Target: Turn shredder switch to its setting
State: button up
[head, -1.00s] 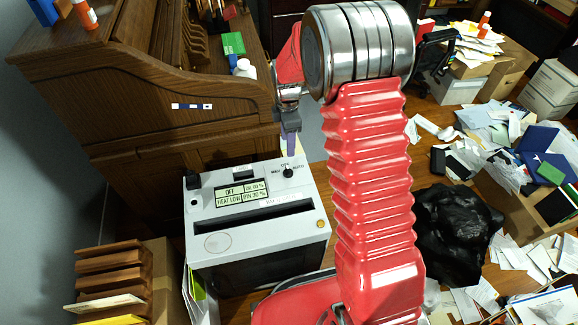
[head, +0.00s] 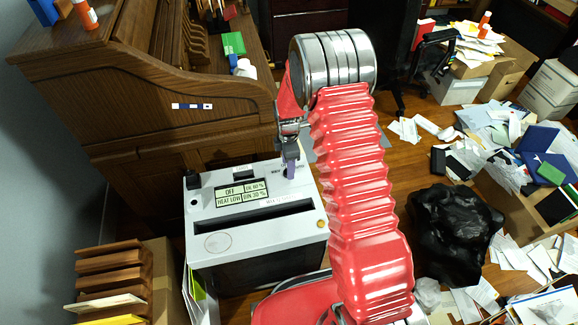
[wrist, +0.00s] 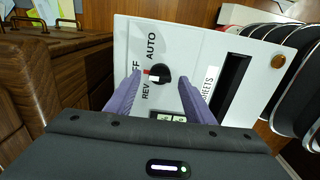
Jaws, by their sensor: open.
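The shredder (head: 255,215) is a white-topped machine with a dark paper slot and a display reading OFF and HEAT LOW. Its switch (wrist: 159,74) is a black round knob with a red mark, among the labels REV, OFF and AUTO; the red mark points toward OFF. My gripper (head: 290,170) is over the switch corner of the shredder and hides the knob in the head view. In the wrist view my gripper (wrist: 158,98) is open, its two purple fingers on either side below the knob, with nothing between them. I cannot tell whether they touch the panel.
A wooden roll-top desk (head: 150,85) stands close behind the shredder. A wooden paper sorter (head: 112,285) is at lower left. A black bag (head: 448,235) and scattered papers (head: 515,265) lie to the right.

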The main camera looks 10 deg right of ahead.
jog(key=shift+f, duration=0.5)
jog(key=c, duration=1)
